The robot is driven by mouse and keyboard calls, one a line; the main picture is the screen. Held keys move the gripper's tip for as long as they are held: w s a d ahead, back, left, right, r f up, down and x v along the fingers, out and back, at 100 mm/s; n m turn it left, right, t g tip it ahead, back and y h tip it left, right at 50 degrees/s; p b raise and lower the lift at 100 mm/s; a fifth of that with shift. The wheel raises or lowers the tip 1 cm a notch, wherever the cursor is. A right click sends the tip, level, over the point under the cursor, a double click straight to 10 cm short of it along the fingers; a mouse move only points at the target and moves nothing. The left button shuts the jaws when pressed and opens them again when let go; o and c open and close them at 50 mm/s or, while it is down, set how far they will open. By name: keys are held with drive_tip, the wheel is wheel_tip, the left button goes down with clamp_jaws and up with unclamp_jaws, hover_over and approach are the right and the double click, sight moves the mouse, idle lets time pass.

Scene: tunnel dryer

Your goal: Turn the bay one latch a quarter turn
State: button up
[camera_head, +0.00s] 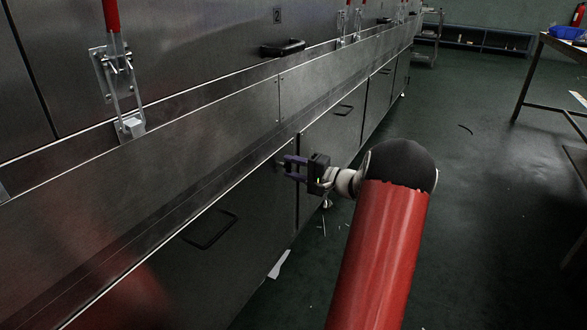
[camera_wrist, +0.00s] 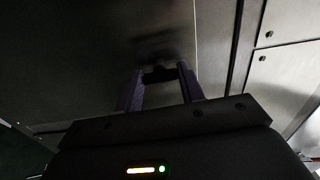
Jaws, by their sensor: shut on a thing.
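My gripper (camera_head: 285,167) is at the lower steel panels of the dryer's side, with its two purple fingers pointing at the panel face. In the wrist view, a small dark latch (camera_wrist: 158,74) sits between the fingertips, and the gripper is shut on it. The latch is dim, so its exact angle is hard to tell. In the head view the latch is too small or hidden behind the fingers. No label for bay one can be read.
Lower panels have dark recessed handles (camera_head: 210,230). A long steel ledge (camera_head: 210,110) runs above my gripper. Toggle clamps with red handles (camera_head: 112,15) and a black handle (camera_head: 282,47) are higher. A table (camera_head: 560,48) stands far right. Green floor (camera_head: 475,160) is mostly clear.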

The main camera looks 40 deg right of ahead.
drive_tip(key=o, duration=1)
drive_tip(key=shift+s, duration=0.1)
drive_tip(key=v, duration=0.7)
drive_tip(key=shift+s+p, duration=0.35)
drive_tip(key=shift+d, duration=0.15)
